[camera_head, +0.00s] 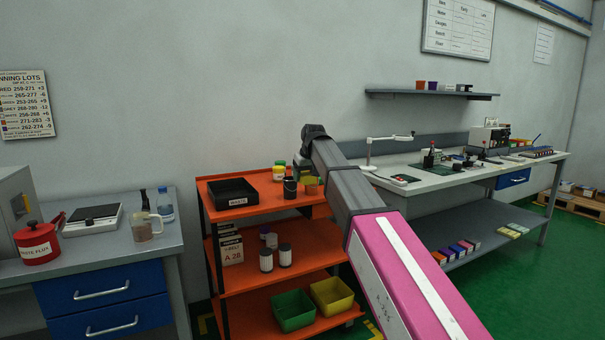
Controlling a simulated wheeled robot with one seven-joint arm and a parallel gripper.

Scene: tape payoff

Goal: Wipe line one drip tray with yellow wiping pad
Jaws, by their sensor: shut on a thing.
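My arm reaches over the orange cart (252,208), and its end bends down above the back right of the cart's top shelf. My gripper (304,177) is small and partly hidden behind my own arm. It is shut on a yellow thing (312,188), which looks like the wiping pad, at the shelf's right side. I cannot tell whether the pad touches the shelf. I cannot make out a drip tray marked as line one in this view.
The cart's top holds a black tray marked WASTE (233,193), small jars (279,172) and a dark cup (290,188) close to my gripper. A grey bench (110,250) stands left. A long workbench (450,178) with equipment stands right. Green floor shows at right.

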